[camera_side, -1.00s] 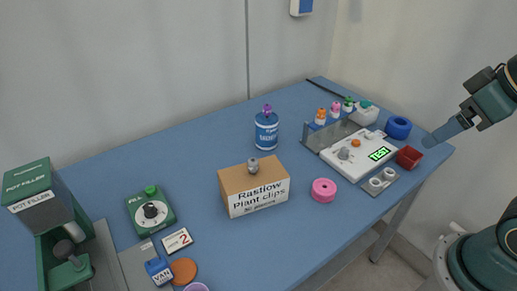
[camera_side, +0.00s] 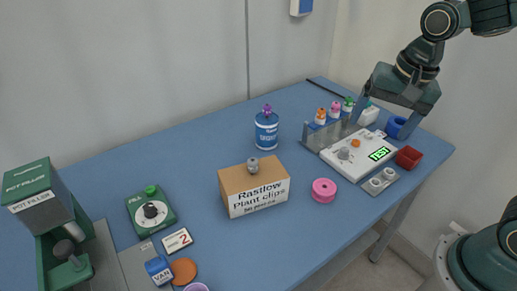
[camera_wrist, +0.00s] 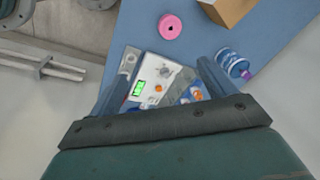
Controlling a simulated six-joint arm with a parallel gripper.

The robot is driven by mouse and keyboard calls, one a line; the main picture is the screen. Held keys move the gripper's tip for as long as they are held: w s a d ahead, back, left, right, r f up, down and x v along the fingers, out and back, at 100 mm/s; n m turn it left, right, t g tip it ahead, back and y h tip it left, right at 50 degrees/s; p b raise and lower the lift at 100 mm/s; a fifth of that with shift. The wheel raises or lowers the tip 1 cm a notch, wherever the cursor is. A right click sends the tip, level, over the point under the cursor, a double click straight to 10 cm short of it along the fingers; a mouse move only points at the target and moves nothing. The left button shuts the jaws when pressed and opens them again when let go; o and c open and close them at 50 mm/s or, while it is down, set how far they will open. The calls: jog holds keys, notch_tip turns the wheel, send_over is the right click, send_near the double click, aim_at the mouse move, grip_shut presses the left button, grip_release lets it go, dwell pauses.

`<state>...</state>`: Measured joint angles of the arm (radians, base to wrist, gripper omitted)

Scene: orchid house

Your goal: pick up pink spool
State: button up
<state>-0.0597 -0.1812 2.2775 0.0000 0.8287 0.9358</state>
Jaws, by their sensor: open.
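The pink spool (camera_side: 324,190) lies flat on the blue table near its front edge, between the cardboard box and the white test device. In the wrist view the pink spool (camera_wrist: 170,26) shows near the top, its round hole facing up.
The box of plant clips (camera_side: 254,187) stands left of the spool, with a grey knob on top. A blue can (camera_side: 266,131) stands behind.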

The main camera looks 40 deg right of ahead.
jog(key=w+a+f+m+g, duration=0.2)
jog(key=w+f+m, duration=0.5)
jog(key=f+m, duration=0.1)
jog(key=shift+w+f, duration=0.15)
jog(key=shift+f, duration=0.7)
jog(key=shift+a+f, duration=0.1)
send_over(325, 186)
jog(key=f, duration=0.8)
jog(key=shift+s+f, duration=0.15)
jog(key=shift+s, duration=0.2)
jog(key=shift+f, duration=0.1)
jog(key=shift+w+a+f, duration=0.1)
jog(key=shift+w+f, duration=0.1)
jog(key=shift+f, duration=1.1)
jog(key=shift+w+f, duration=0.15)
jog(key=shift+f, duration=1.1)
jog(key=c, duration=1.1)
